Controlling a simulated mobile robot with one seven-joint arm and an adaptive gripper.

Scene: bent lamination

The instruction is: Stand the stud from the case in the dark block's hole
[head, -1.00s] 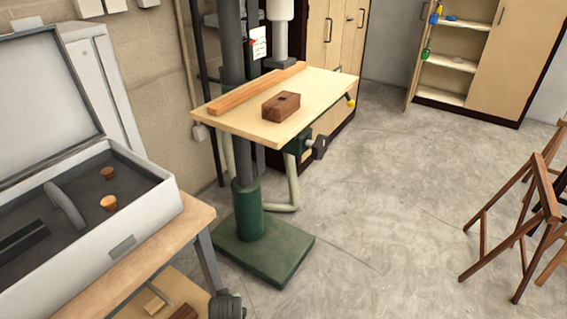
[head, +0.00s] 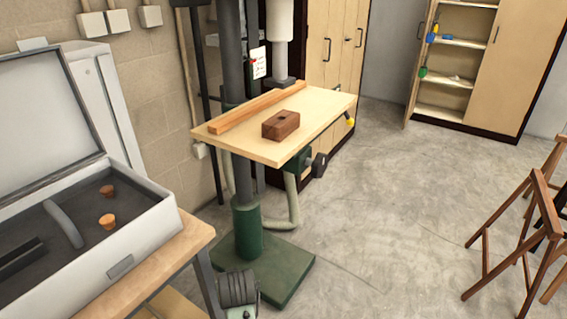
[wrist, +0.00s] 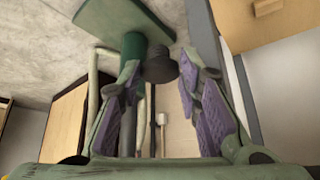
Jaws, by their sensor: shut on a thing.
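The dark block (head: 281,125), a brown wooden block with a hole in its top, lies on the drill press table (head: 252,151) in the head view. The open grey case (head: 152,211) is at the left. In the wrist view my gripper (wrist: 160,66) is closed on the stud (wrist: 160,68), a dark, round piece with a wider end, between the purple-padded fingers.
Two orange-brown tapered plugs (head: 107,221) sit in the case. A long wooden strip (head: 258,107) lies behind the block on the table. The press's green base (head: 285,278) is below. Wooden trestles (head: 535,215) stand at the right. The floor between is clear.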

